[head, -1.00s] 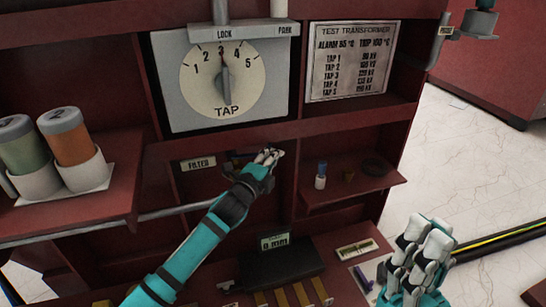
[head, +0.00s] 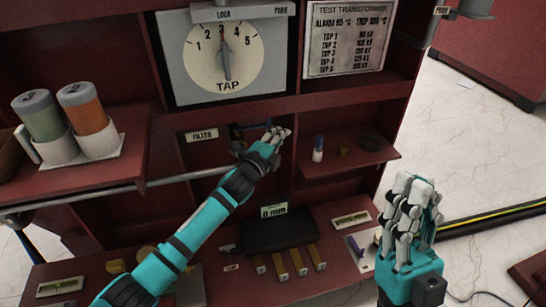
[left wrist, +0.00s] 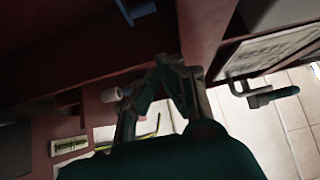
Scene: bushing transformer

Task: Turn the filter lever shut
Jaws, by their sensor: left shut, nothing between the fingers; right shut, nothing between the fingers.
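The FILTER label (head: 202,135) marks a red compartment under the tap dial. A dark blue part (head: 250,126), perhaps the filter lever, shows only partly behind my left gripper. My left gripper (head: 277,134) is shut and empty at the right side of this compartment, beside the blue part; I cannot tell whether they touch. In the left wrist view its fingers (left wrist: 165,62) meet at the tips, and a blue piece (left wrist: 135,8) shows at the top, apart from them. The lever's angle is hidden. My right gripper (head: 412,195) is shut and empty, off the cabinet's right side.
The tap dial (head: 223,52) points near 3. A shelf (head: 345,160) to the right holds a small blue-and-white bottle (head: 318,149) and dark parts. Two canisters stand at left (head: 82,107). A grey rail (head: 185,175) crosses below the compartment. The lower shelf holds a black box (head: 278,235).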

